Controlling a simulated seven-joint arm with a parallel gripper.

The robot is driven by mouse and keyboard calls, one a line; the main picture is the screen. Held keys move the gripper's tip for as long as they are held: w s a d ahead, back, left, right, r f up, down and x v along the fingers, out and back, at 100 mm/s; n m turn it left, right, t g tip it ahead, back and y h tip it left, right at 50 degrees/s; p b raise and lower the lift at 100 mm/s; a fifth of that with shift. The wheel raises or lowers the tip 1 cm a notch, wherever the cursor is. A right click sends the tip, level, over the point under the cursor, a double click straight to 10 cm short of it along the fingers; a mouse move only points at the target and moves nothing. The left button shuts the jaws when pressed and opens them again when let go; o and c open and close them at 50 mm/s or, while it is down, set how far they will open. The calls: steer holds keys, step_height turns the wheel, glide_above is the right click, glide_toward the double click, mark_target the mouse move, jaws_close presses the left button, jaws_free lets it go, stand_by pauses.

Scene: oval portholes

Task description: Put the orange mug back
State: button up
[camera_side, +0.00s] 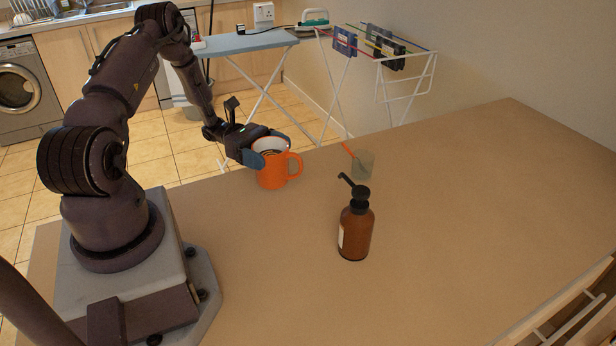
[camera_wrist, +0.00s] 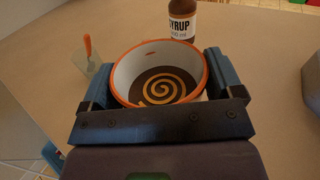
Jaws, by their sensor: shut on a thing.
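The orange mug (camera_side: 272,176) is upright near the far edge of the table (camera_side: 440,200), its handle pointing right in the side view. My gripper (camera_side: 267,151) is shut on it near the rim, with blue fingers on two sides. In the wrist view the mug (camera_wrist: 127,68) sits between the two fingers of my gripper (camera_wrist: 158,72). It has a white inside, an orange rim and a spiral on a dark ground within. I cannot tell whether its base touches the table.
A brown syrup pump bottle (camera_side: 355,232) stands nearer the front, right of the mug. A small clear cup with an orange stick (camera_side: 363,165) stands right of the mug.

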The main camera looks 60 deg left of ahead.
steer(key=w+d+r+n+t+y, duration=0.1)
steer(key=w+d+r, duration=0.4)
steer(key=d+r, duration=0.4)
steer(key=w+d+r+n+t, duration=0.1)
steer(key=w+d+r, duration=0.3)
steer(key=d+r, duration=0.55)
steer(key=n+t+y, duration=0.4)
steer(key=n+y, duration=1.2)
steer(key=y, duration=0.7)
glide_above(274, 167)
steer(key=w+a, duration=0.2)
steer(key=a, duration=0.2)
step_height(274, 167, down, 15)
steer(key=shift+s+d+f, duration=0.1)
steer(key=shift+s+f, duration=0.05)
steer(key=shift+f, duration=1.7)
steer(key=shift+s+f, duration=0.15)
steer(key=shift+f, duration=1.7)
steer(key=shift+f, duration=0.2)
steer(key=o, duration=1.1)
steer(key=shift+o, duration=0.2)
